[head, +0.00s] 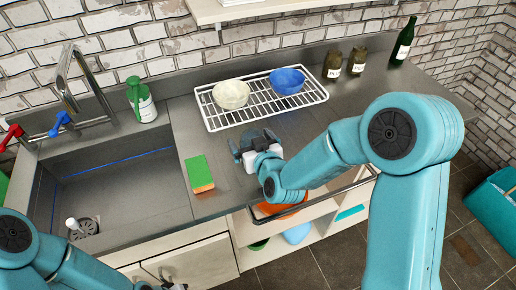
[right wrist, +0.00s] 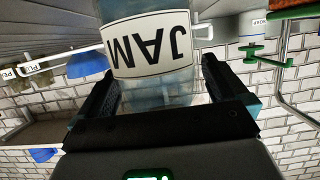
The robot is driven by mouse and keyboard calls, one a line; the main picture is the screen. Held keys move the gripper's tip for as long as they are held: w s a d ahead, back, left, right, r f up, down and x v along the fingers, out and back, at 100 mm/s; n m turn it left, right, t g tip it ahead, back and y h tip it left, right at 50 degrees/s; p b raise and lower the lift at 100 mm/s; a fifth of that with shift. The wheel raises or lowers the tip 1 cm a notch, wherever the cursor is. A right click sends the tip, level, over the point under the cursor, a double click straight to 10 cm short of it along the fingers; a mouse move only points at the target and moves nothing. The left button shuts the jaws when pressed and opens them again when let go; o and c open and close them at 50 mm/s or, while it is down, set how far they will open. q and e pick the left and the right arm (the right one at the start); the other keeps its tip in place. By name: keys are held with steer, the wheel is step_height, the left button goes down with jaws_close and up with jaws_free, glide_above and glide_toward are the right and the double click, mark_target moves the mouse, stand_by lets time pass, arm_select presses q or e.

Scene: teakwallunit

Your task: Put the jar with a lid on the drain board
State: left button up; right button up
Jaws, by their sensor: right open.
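A clear jar with a JAM label (right wrist: 150,45) fills the upper middle of the right wrist view, upside down in the picture. It stands between the spread fingers of my open right gripper (right wrist: 158,78). Its lid cannot be made out. In the head view my right gripper (head: 257,141) is low over the counter, in front of the drain board, and largely hides the jar. The drain board (head: 215,122) is a white wire rack at the back. It holds a cream bowl (head: 231,94) and a blue bowl (head: 288,80). My left gripper (head: 170,286) is cut off at the bottom edge.
A green and orange sponge (head: 199,173) lies left of my right gripper. The sink (head: 120,190), tap (head: 80,80) and green soap bottle (head: 142,103) are at left. Two labelled jars (head: 333,65) (head: 357,61) and a dark bottle (head: 403,42) stand right of the rack.

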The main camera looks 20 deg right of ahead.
steer(key=v, duration=0.2)
steer(key=b+v, duration=0.1)
steer(key=v, duration=0.1)
steer(key=b+v, duration=0.1)
steer(key=v, duration=0.1)
steer(key=shift+f, duration=0.25)
steer(key=b+v, duration=0.2)
steer(key=b, duration=0.5)
steer(key=shift+s+f, duration=0.15)
steer(key=shift+s, duration=0.05)
steer(key=v, duration=0.1)
steer(key=b+v, duration=0.1)
steer(key=v, duration=0.1)
steer(key=shift+r, duration=0.4)
steer(key=shift+s+r, duration=0.1)
steer(key=shift+s, duration=0.05)
